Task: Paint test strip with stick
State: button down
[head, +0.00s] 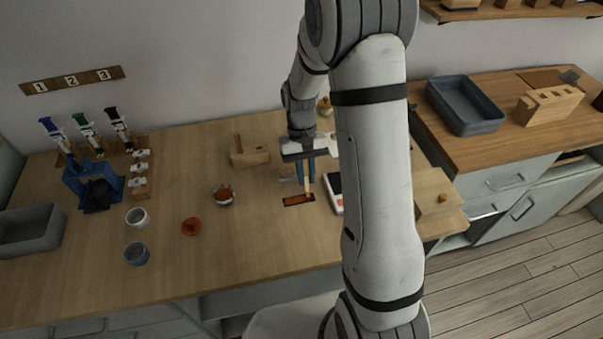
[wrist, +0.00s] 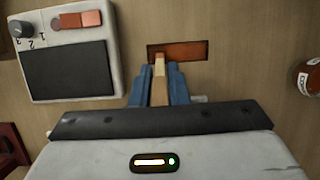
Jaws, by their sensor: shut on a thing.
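The test strip (wrist: 178,51) is a dark reddish-orange rectangle with a darker border, lying flat on the wooden table. It also shows in the head view (head: 298,200). My gripper (head: 306,182) is above the table with its blue fingers pointing down at the strip. In the wrist view my gripper (wrist: 158,78) is shut on a light wooden stick (wrist: 159,68). The stick's tip is at the near edge of the strip; I cannot tell whether it touches. The strip looks coloured over most of its face.
A scale-like device (wrist: 68,65) with a dark plate and a knob stands left of the strip in the wrist view. An orange-brown jar (head: 223,195) and a round reddish lid (head: 191,227) stand left in the head view. A wooden block (head: 249,156) is behind.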

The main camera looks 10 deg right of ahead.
jog(key=shift+d+f, duration=0.1)
jog(key=shift+d, duration=1.05)
jog(key=shift+a, duration=2.1)
notch_tip(320, 180, up, 6)
jog(key=p, duration=0.5)
jog(key=shift+r, duration=0.2)
notch_tip(320, 180, up, 3)
jog(key=shift+f+p, duration=0.1)
jog(key=shift+p, duration=0.95)
